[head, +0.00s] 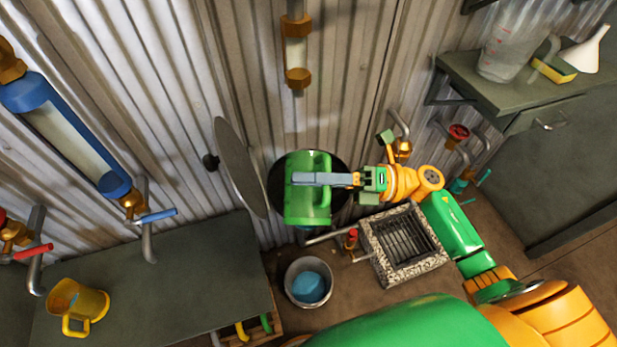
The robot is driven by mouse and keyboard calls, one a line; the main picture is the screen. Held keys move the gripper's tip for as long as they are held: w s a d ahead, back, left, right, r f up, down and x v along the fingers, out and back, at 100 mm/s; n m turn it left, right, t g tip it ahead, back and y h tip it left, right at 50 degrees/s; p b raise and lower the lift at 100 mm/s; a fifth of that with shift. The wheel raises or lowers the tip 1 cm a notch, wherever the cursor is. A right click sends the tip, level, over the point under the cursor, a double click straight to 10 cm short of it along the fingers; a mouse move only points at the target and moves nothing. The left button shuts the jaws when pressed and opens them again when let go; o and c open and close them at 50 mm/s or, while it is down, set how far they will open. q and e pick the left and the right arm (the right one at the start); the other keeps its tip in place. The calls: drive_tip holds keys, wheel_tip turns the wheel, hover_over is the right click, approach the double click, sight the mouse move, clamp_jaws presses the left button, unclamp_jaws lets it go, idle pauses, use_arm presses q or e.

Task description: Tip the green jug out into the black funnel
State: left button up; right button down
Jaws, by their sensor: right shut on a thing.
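The green jug (300,206) is near the middle of the head view, in front of the corrugated wall. My right gripper (322,180) comes in from the right and is shut on it at the handle side. The black funnel (342,198) shows as a dark round shape behind and around the jug. The jug hides most of the funnel, including its middle. I cannot tell how far the jug is tilted or whether anything is in it. My left gripper is out of view.
A grey disc (240,165) stands close left of the funnel. Below are a metal bucket (307,265) with blue inside and a floor drain (405,245). A yellow jug (78,305) stands on the left bench (190,290). A clear jug (510,45) and white funnel (588,50) stand upper right.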

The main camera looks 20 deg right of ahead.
sight(309, 170)
drive_tip(key=m, duration=0.1)
drive_tip(key=w+m, duration=0.1)
drive_tip(key=w+f+m+b, duration=0.1)
drive_tip(key=shift+w+d+t, duration=0.2)
drive_tip(key=shift+d+t, duration=0.2)
drive_tip(key=shift+w+d+f+m+b, duration=0.1)
drive_tip(key=shift+w+d+m+b, duration=0.1)
drive_tip(key=shift+w+m, duration=0.2)
drive_tip(key=shift+w+d+f+m+b, duration=0.15)
drive_tip(key=shift+w+m, duration=0.15)
drive_tip(key=shift+m, duration=0.2)
drive_tip(key=w+m, duration=0.1)
drive_tip(key=w+d+m+t, duration=0.1)
drive_tip(key=w+m, duration=0.1)
drive_tip(key=shift+w+r, duration=0.1)
drive_tip(key=shift+r, duration=0.1)
drive_tip(key=shift+w+d+r+m+t+h+b, duration=0.1)
drive_tip(key=shift+w+d+m+b, duration=0.1)
drive_tip(key=shift+w+m, duration=0.35)
drive_tip(key=shift+w+d+r+m+t+h+b, duration=0.1)
drive_tip(key=shift+w+m+b, duration=0.15)
drive_tip(key=shift+w+m, duration=0.3)
drive_tip(key=shift+w+d+r+m+t+h+b, duration=0.1)
drive_tip(key=shift+w+d+m+b, duration=0.1)
drive_tip(key=shift+w+m, duration=0.35)
drive_tip(key=shift+s, duration=0.15)
